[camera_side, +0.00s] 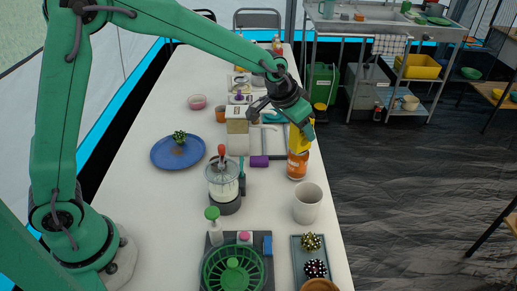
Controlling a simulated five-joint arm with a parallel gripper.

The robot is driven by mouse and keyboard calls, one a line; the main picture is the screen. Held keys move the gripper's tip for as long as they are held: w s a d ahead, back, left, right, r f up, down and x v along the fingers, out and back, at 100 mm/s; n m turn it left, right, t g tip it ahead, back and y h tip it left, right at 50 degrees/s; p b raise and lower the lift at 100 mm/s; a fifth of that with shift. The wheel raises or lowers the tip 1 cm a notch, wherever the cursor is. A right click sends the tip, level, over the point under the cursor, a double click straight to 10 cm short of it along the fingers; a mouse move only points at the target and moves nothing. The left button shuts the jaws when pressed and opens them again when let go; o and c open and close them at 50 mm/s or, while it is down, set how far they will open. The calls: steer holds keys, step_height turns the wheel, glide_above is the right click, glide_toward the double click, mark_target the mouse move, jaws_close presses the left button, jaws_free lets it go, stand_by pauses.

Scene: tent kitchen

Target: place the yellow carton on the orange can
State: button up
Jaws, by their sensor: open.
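The yellow carton (297,141) stands about upright directly above the orange can (297,168), and its lower end appears to meet the can's top. The can stands upright near the right edge of the white table. My gripper (308,129) is at the carton's upper part, with its green jaws open. A green jaw covers part of the carton's upper right side. I cannot tell whether the jaws touch the carton.
A white cup (308,203) stands just in front of the can. A food processor (224,182) and a purple block (259,161) are to its left. A blue plate (165,158) holds a small plant. The white table (145,215) has bare room at front left.

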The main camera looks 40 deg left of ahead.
steer(key=v, duration=1.1)
steer(key=shift+s+r, duration=0.2)
steer(key=shift+r, duration=0.05)
steer(key=s+a+n, duration=0.1)
steer(key=s+a, duration=0.3)
steer(key=s, duration=0.4)
steer(key=s+a+n+y, duration=0.1)
steer(key=s+a, duration=0.3)
steer(key=s, duration=0.4)
steer(key=s+a+n, duration=0.1)
steer(key=s+a, duration=0.3)
steer(key=s, duration=0.4)
steer(key=shift+s+f, duration=0.3)
steer(key=shift+s, duration=0.1)
